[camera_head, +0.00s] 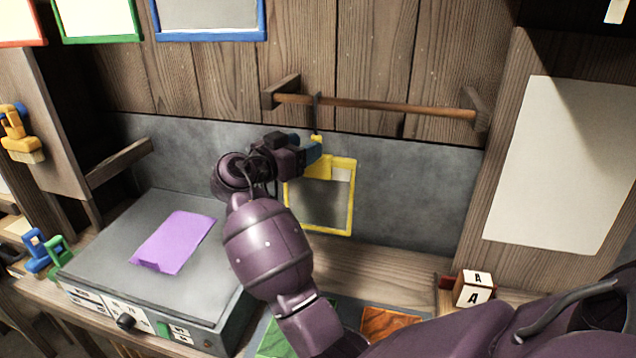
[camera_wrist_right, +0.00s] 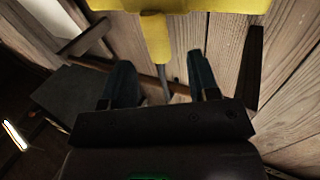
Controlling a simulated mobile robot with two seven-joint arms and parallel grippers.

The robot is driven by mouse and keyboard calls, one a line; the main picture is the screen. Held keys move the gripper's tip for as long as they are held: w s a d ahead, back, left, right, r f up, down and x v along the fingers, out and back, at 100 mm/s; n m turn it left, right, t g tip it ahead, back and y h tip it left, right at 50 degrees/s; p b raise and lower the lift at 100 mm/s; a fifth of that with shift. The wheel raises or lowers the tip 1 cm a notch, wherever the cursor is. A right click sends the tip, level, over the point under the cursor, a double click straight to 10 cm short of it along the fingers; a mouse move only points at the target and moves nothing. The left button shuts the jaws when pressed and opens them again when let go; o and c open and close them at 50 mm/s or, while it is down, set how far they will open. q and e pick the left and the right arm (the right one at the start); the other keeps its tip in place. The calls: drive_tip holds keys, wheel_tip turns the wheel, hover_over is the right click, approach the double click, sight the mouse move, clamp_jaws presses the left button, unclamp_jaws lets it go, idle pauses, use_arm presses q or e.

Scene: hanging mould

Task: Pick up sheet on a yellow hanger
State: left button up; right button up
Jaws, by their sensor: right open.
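The yellow hanger (camera_head: 317,168) hangs by a dark hook from a wooden rod (camera_head: 375,104) against the back wall. Below it is a yellow-edged rectangular sheet (camera_head: 353,200) whose middle looks grey, with a paler strip near the top. My right gripper (camera_head: 316,150) is at the hanger's upper part, its fingers apart. In the right wrist view, the hanger's yellow stem (camera_wrist_right: 156,40) lies between the lines of the two open fingers (camera_wrist_right: 162,82), just beyond their tips; contact does not show. My left gripper is not in view.
A grey box (camera_head: 95,245) with a purple sheet (camera_head: 175,242) on top stands at left. A blank pale sheet (camera_head: 560,165) is on the right panel.

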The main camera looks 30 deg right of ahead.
sight(312, 140)
drive_tip(key=x, duration=0.1)
drive_tip(key=p+x, duration=0.1)
drive_tip(key=x, duration=0.1)
drive_tip(key=p+x, duration=0.1)
drive_tip(key=x, duration=0.1)
drive_tip(key=shift+r, duration=0.4)
drive_tip(key=shift+w+d+f, duration=0.1)
drive_tip(key=shift+w+d, duration=0.05)
drive_tip(key=shift+d, duration=0.4)
clamp_jaws()
